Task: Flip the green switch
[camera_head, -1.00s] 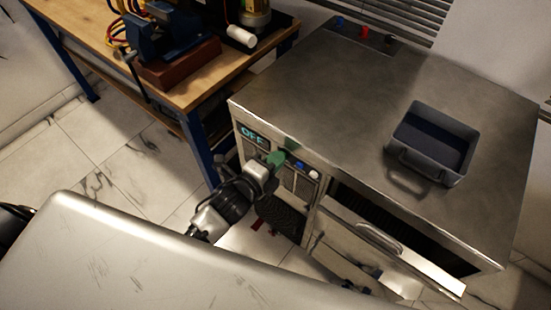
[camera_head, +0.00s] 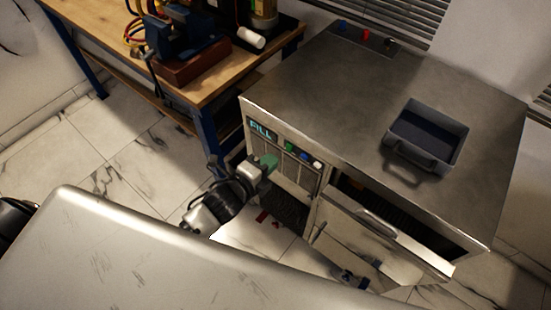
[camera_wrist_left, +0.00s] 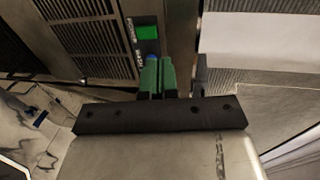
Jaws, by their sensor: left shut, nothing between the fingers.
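The green switch (camera_head: 289,146) is at the left end of a short row on the front of the metal cabinet. It also shows in the left wrist view as a bright green block (camera_wrist_left: 148,32). The display (camera_head: 261,129) above and left of it reads "FILL". My left gripper (camera_head: 269,160), with green fingertips, is shut and empty, just in front of the panel and below left of the green switch. In the left wrist view the fingers (camera_wrist_left: 157,76) partly cover the blue switch (camera_wrist_left: 152,57). My right gripper cannot be made out.
A blue switch (camera_head: 303,155) and a white one (camera_head: 317,164) sit right of the green one. An open drawer (camera_head: 395,237) sticks out at the right. A grey tray (camera_head: 462,148) stands on the cabinet top (camera_head: 335,100). A workbench (camera_head: 110,38) stands behind left.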

